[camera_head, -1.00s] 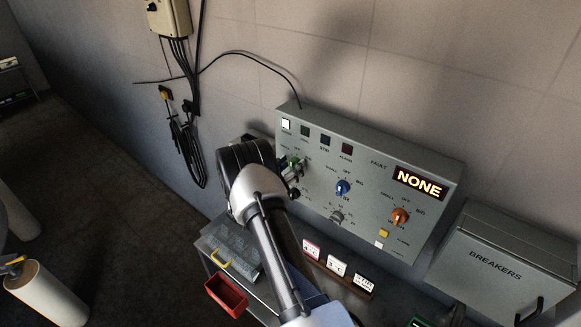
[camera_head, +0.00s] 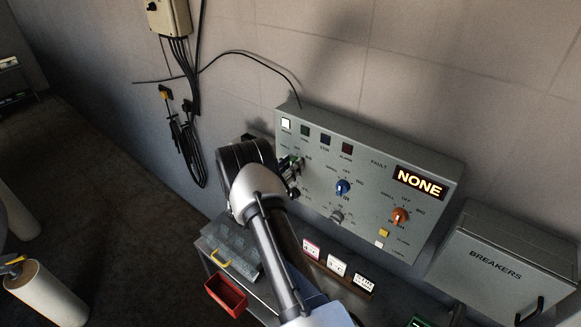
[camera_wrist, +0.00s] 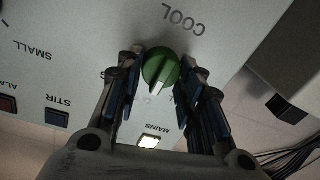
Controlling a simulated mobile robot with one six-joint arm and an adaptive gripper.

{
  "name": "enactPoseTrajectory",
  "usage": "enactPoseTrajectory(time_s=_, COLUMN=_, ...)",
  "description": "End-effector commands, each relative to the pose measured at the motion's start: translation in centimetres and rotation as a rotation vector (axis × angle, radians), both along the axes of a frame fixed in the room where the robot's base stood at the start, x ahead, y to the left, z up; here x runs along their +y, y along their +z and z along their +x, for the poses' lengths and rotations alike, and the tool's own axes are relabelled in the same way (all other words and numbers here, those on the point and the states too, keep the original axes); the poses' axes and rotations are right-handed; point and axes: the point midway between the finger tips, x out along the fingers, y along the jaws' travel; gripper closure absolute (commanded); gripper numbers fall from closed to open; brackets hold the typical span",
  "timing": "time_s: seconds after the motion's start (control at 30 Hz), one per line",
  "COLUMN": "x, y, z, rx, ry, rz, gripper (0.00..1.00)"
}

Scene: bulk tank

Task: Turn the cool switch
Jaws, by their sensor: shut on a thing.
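The cool switch (camera_wrist: 161,70) is a round green knob on the pale grey panel, under the upside-down word COOL in the wrist view. My gripper (camera_wrist: 160,78) has one finger on each side of the knob and is shut on it. A light line on the knob's face runs roughly up and down the picture, slightly slanted. In the head view my gripper (camera_head: 289,170) is at the left part of the control panel (camera_head: 375,222), and my wrist and fingers hide most of the knob.
The display (camera_head: 419,183) reads NONE. The white mains lamp (camera_head: 286,124) is lit. A breakers box (camera_head: 500,262) stands at right. A red bin (camera_head: 226,294) hangs below.

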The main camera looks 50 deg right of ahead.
Motion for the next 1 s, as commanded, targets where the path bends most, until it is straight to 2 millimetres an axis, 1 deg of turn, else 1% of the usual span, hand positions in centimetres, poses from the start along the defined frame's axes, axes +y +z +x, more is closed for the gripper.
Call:
enactPoseTrajectory(time_s=0.17, x=-0.02, y=-0.24, z=-0.03, rx=-0.049, ry=-0.001, rz=0.004, gripper=0.89)
enactPoseTrajectory(time_s=0.37, x=-0.03, y=-0.48, z=-0.06, rx=-0.173, ry=-0.001, rz=0.013, gripper=0.89)
enactPoseTrajectory(time_s=0.8, x=-0.03, y=-0.71, z=-0.2, rx=-0.562, ry=0.0, rz=0.046, gripper=0.89)
enactPoseTrajectory(time_s=1.0, x=-0.03, y=-0.63, z=-0.24, rx=-0.709, ry=-0.001, rz=0.059, gripper=0.89)
